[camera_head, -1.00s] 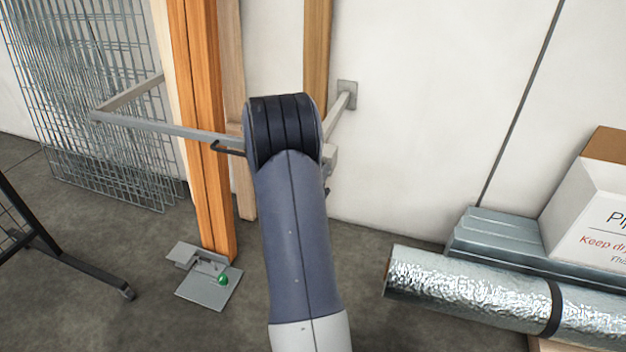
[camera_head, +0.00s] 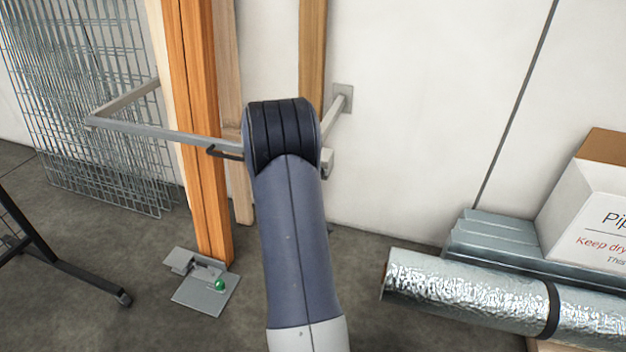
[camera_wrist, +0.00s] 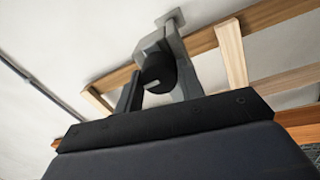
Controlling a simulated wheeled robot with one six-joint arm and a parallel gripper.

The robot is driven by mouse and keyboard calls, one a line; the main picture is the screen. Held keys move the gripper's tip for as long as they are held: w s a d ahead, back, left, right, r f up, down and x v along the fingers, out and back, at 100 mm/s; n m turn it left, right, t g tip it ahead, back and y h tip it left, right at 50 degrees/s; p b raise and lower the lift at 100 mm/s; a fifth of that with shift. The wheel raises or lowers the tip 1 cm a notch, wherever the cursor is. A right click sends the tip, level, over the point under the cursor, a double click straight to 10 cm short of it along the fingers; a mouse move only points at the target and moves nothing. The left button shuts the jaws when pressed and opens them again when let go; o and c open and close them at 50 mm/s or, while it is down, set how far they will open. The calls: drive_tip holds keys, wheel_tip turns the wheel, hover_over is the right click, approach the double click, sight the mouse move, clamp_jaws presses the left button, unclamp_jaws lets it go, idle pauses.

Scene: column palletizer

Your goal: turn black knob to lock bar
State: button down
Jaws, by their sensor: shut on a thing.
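The grey bar (camera_head: 165,132) runs across in front of the wooden posts in the head view, and its right end passes behind my arm. A grey bracket arm (camera_head: 339,117) comes from a wall plate to a fitting just right of my arm. The black knob (camera_wrist: 158,72) shows in the wrist view below a grey fitting. My gripper (camera_wrist: 157,78) is shut on the knob, with a finger on each side of it. The gripper and knob are hidden behind my arm in the head view.
An orange wooden post (camera_head: 199,130) stands behind the bar, with a metal foot plate (camera_head: 205,292) and green ball (camera_head: 220,285) below. Wire mesh (camera_head: 80,100) leans at left. A foil roll (camera_head: 465,292) and a white box (camera_head: 590,205) are at right.

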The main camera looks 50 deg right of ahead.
idle(0.5)
drive_tip(key=c, duration=0.9)
unclamp_jaws()
drive_tip(key=v, duration=1)
drive_tip(key=shift+s+a, duration=0.15)
drive_tip(key=shift+a, duration=0.2)
drive_tip(key=shift+d, duration=0.15)
drive_tip(key=x, duration=1)
drive_tip(key=shift+d, duration=0.2)
